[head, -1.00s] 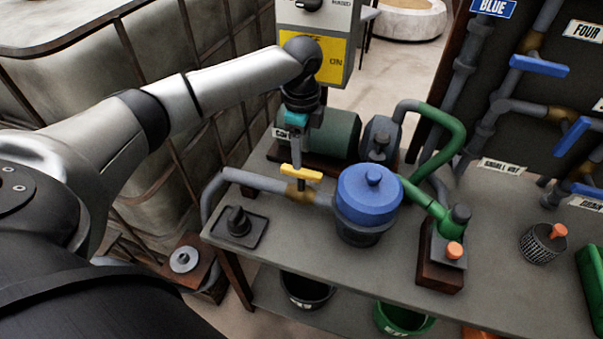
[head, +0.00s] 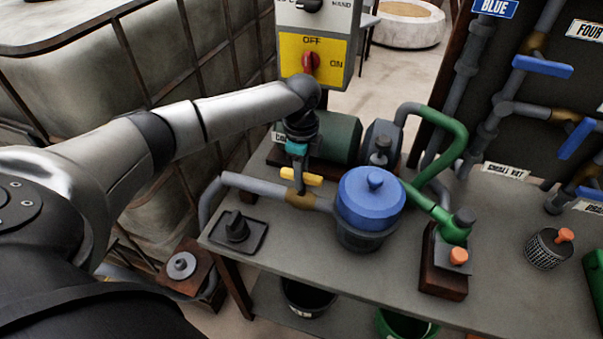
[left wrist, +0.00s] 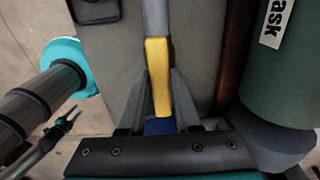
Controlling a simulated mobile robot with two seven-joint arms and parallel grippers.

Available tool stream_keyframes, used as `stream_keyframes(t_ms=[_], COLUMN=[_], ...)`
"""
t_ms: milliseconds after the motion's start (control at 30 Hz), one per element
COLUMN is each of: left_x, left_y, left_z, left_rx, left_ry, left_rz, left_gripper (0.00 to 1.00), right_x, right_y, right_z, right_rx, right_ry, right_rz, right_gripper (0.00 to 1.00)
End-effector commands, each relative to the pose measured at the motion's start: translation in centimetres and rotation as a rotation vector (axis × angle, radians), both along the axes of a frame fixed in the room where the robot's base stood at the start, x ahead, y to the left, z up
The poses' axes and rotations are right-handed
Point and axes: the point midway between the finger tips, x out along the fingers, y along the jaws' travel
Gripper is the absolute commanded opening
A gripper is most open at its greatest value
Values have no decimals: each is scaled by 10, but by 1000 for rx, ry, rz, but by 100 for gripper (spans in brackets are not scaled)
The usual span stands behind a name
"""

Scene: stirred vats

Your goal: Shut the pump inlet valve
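The pump inlet valve has a yellow lever handle (head: 313,180) on a brass body (head: 299,199), in the grey pipe left of the blue-lidded strainer (head: 370,197). The handle lies along the pipe. My left gripper (head: 300,182) points down at the handle. In the left wrist view the yellow handle (left wrist: 158,70) stands between the two grey fingers (left wrist: 160,88), one on each side. The fingers look spread around it, with only narrow gaps. In the head view the gripper hides part of the handle.
A switch box (head: 315,60) with a red knob stands behind my left wrist. The green pump motor (head: 340,138) is close behind the valve. A black pad with a knob (head: 237,230) lies left of it on the grey bench (head: 330,268). The bench front is clear.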

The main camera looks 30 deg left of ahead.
Motion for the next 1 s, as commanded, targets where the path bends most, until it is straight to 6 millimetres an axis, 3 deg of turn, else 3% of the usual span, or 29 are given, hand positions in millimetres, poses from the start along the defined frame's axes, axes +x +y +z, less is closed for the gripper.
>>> stream_keyframes(t_ms=[33,267,733,1000], left_x=[0,0,0,-1], left_y=[0,0,0,0], left_z=[0,0,1,3], left_rx=[0,0,0,-2], left_ry=[0,0,1,4], left_rz=[0,0,-14,-131], left_gripper=[25,0,0,0], right_x=[0,0,0,0], right_y=[0,0,0,0], right_z=[0,0,3,20], right_rx=[0,0,0,-1], right_ry=[0,0,0,0], right_rz=[0,0,0,0], right_gripper=[50,50,50,50])
